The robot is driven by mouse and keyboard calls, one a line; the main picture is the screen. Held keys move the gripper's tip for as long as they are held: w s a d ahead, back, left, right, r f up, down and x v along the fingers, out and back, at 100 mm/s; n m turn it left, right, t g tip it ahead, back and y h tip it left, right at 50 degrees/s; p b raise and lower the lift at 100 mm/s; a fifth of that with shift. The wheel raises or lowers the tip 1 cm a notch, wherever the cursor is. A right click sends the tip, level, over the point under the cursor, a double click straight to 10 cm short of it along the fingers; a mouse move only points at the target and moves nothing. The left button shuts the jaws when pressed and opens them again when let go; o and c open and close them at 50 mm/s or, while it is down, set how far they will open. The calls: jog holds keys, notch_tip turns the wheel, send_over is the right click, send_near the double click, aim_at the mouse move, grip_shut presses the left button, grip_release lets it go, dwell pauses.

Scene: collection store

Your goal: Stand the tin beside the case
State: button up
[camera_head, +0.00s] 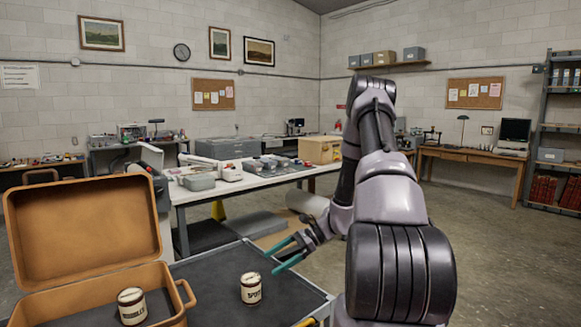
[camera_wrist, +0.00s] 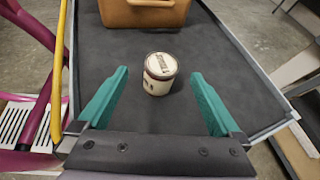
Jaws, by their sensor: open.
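A cream tin with dark bands and lettering (camera_head: 251,289) stands upright on the dark-topped table, to the right of the open tan case (camera_head: 88,288). A similar tin (camera_head: 131,307) appears to stand inside the case. My gripper (camera_head: 272,260) is open and empty, with teal fingers, above and to the right of the tin on the table. In the wrist view this tin (camera_wrist: 160,75) shows between the open fingertips but apart from them. The case (camera_wrist: 143,12) is partly cut off at the top edge there.
The dark table top (camera_head: 208,270) is clear around the tin, with a raised metal rim (camera_head: 315,311). Behind stands a white workbench (camera_head: 210,192) with grey bins and a yellowish box (camera_head: 320,150).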

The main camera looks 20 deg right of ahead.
jog(key=s+a+r+n+t+h, duration=0.1)
jog(key=s+r, duration=0.5)
jog(key=r, duration=0.6)
jog(key=s+r+n+t+h, duration=0.3)
jog(key=s+r+n+h, duration=0.3)
jog(key=r, duration=0.6)
jog(key=s+a+r+n+t+h, duration=0.1)
jog(key=s+r+n+h, duration=0.2)
jog(key=s+r+n, duration=0.4)
notch_tip(320, 180, up, 6)
jog(key=shift+s+a+r+t+h, duration=0.1)
jog(key=shift+s+a+t+h, duration=0.2)
jog(key=shift+s+a+t, duration=0.15)
jog(key=shift+d, duration=0.1)
